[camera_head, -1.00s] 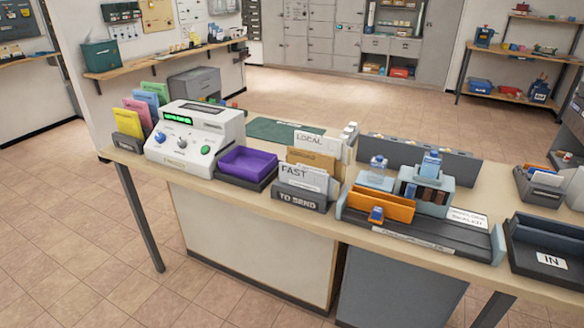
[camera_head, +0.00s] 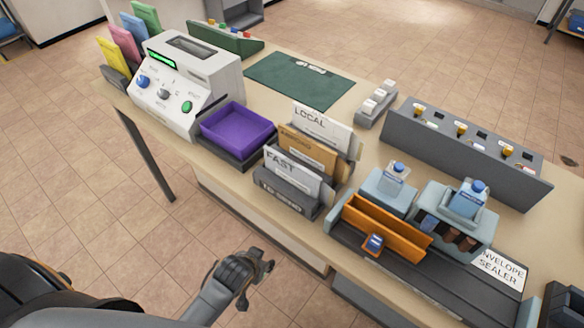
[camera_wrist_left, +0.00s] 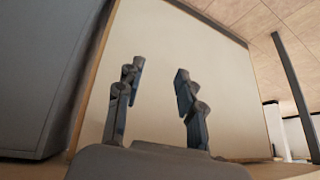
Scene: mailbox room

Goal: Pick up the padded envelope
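The to-send rack (camera_head: 283,199) stands on the counter with upright pieces marked LOCAL (camera_head: 322,124) and FAST (camera_head: 288,176). Between them stands a brown padded-looking piece (camera_head: 307,150); its lettering is hard to read, and I cannot tell surely that it is the padded envelope. My left gripper (camera_head: 258,281) is below and in front of the counter, apart from the rack. In the left wrist view its two fingers (camera_wrist_left: 157,85) are spread and empty, facing the counter's pale front panel (camera_wrist_left: 170,60). My right gripper is not in view.
Left of the rack are a purple tray (camera_head: 237,130) and a white machine (camera_head: 188,85). To its right are an orange holder (camera_head: 385,228) and the envelope sealer (camera_head: 500,268). A green mat (camera_head: 300,80) lies behind. Floor in front is clear.

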